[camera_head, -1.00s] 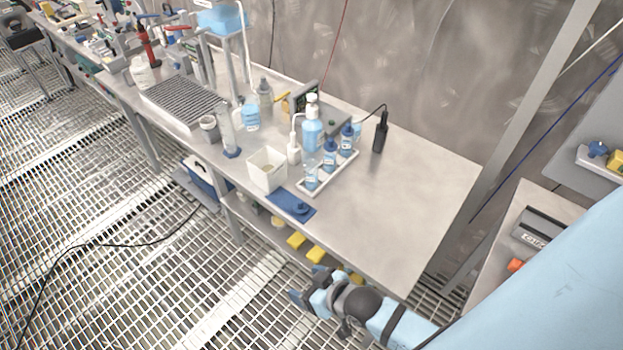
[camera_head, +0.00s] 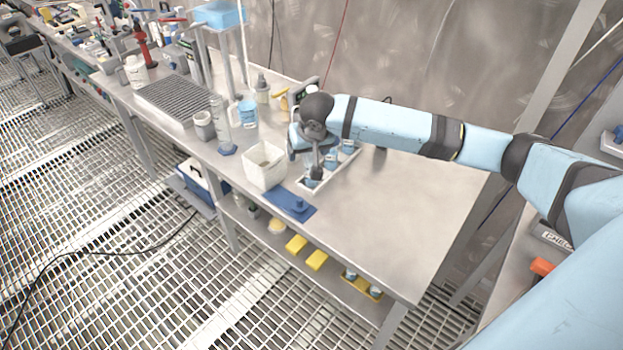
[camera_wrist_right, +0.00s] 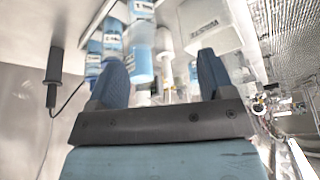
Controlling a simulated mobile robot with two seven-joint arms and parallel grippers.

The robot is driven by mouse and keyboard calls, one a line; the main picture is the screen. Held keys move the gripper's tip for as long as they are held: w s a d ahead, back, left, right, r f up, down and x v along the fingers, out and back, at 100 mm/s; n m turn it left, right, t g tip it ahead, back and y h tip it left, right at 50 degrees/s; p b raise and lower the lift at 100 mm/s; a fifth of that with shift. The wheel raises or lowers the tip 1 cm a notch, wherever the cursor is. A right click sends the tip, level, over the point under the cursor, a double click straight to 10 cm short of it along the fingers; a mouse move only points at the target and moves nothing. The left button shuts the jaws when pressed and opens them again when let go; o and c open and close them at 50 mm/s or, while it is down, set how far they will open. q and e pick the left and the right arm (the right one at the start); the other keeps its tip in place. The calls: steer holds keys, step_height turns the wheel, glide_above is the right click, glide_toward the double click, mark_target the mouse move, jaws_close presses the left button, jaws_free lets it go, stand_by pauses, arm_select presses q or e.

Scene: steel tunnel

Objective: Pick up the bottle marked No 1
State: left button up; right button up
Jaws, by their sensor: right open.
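Several bottles of blue liquid with white labels stand in a white tray (camera_head: 338,172) on the bench, partly hidden behind my right arm in the head view. In the right wrist view, one labelled blue bottle (camera_wrist_right: 141,62) shows between and beyond the fingers, and another bottle (camera_wrist_right: 112,42) stands to its left. The labels are too small or blurred to read, so I cannot tell which is No 1. My right gripper (camera_head: 299,145) is over the tray area; in the wrist view its jaws (camera_wrist_right: 160,78) are open, with nothing clearly held. My left gripper is out of view.
A white square container (camera_head: 264,168) and a blue mat (camera_head: 291,202) lie left of and in front of the tray. A measuring cylinder (camera_head: 221,125) stands farther left. A black handheld device (camera_wrist_right: 54,70) is near the tray. The bench's right part is clear.

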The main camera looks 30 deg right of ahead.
steer(key=shift+m+h, duration=0.3)
steer(key=d+x, duration=0.1)
steer(key=x, duration=0.7)
steer(key=d+x, duration=0.1)
steer(key=x, duration=0.4)
steer(key=shift+w+d+r, duration=0.15)
steer(key=shift+d+r, duration=0.15)
steer(key=shift+d, duration=0.05)
steer(key=c, duration=1)
